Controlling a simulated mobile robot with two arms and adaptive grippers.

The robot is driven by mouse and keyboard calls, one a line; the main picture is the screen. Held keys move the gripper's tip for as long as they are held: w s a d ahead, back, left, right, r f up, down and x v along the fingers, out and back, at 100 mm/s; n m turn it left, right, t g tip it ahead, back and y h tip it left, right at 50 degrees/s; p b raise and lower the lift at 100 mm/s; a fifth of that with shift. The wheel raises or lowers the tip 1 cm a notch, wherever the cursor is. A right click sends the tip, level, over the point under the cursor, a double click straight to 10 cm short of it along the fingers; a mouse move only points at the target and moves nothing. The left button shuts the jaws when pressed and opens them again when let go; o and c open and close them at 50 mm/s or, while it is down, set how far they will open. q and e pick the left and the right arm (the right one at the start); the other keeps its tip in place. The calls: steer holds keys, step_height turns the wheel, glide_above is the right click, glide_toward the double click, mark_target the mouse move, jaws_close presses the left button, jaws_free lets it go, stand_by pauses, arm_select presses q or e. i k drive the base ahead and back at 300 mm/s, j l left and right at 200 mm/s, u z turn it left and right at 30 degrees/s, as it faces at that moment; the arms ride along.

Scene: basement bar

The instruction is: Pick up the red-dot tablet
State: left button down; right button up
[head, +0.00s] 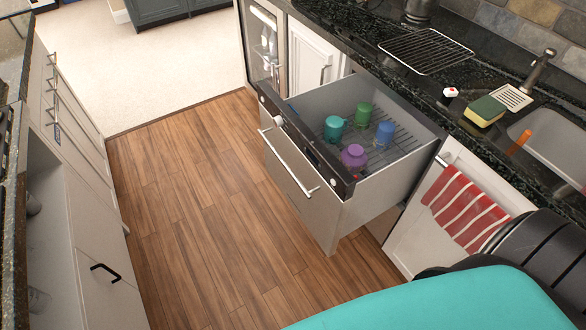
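A small white piece with a red spot on top, which looks like the red-dot tablet (450,92), lies on the dark counter at the upper right. It sits between the wire rack and the sponge, close to the counter's front edge. It is too small to make out finer detail. Neither gripper shows in the head view. Black links of my own arm show at the lower right, far from the tablet.
A pulled-out dishwasher drawer (394,200) holds several coloured cups below the counter. A green and yellow sponge (484,112), sink (552,140), faucet (537,72) and wire rack (426,50) are near the tablet. A red striped towel (464,207) hangs below. The wooden floor (205,215) is clear.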

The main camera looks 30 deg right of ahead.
mark_target(449, 92)
steer(key=z, duration=1.85)
